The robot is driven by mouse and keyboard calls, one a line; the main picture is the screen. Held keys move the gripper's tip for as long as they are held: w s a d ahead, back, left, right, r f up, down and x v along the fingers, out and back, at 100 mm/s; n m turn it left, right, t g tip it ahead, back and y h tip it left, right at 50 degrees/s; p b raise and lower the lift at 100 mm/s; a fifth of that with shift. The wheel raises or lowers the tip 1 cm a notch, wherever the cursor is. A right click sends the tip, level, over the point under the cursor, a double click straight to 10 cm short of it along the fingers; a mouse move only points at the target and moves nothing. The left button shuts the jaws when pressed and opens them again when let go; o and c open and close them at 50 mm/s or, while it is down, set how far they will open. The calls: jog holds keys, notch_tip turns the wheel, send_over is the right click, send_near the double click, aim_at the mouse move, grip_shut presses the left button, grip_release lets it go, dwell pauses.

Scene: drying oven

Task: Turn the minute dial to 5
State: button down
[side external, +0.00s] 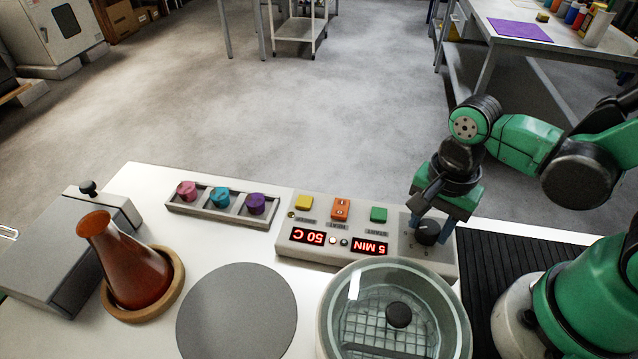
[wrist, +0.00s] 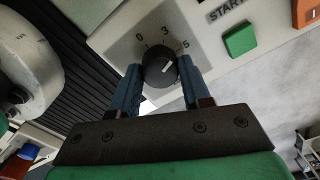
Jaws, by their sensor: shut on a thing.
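The minute dial (wrist: 158,72) is a round black knob on the grey-white control panel, marked 0, 3 and 5. Its white pointer line is aimed toward the 5 in the wrist view. My gripper (wrist: 161,80) is shut on the dial, with one blue finger on each side of it. In the side external view, my gripper (side external: 433,222) comes down from above onto the dial (side external: 427,233) at the panel's right end. The red minute display (side external: 370,248) shows "5 MIN" upside down in this view.
The panel also has a green START button (side external: 379,214), an orange button (side external: 341,208), a yellow button (side external: 303,202) and a "50 C" display (side external: 308,236). A glass-lidded chamber (side external: 340,330) stands just in front. A flask (side external: 128,262) and a tray of coloured caps (side external: 180,207) are left.

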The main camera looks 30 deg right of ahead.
aim_at(430, 226)
jog(key=shift+m, duration=1.7)
jog(key=shift+c, duration=2)
grip_release()
jog(key=shift+r, duration=0.15)
jog(key=shift+r, duration=2.65)
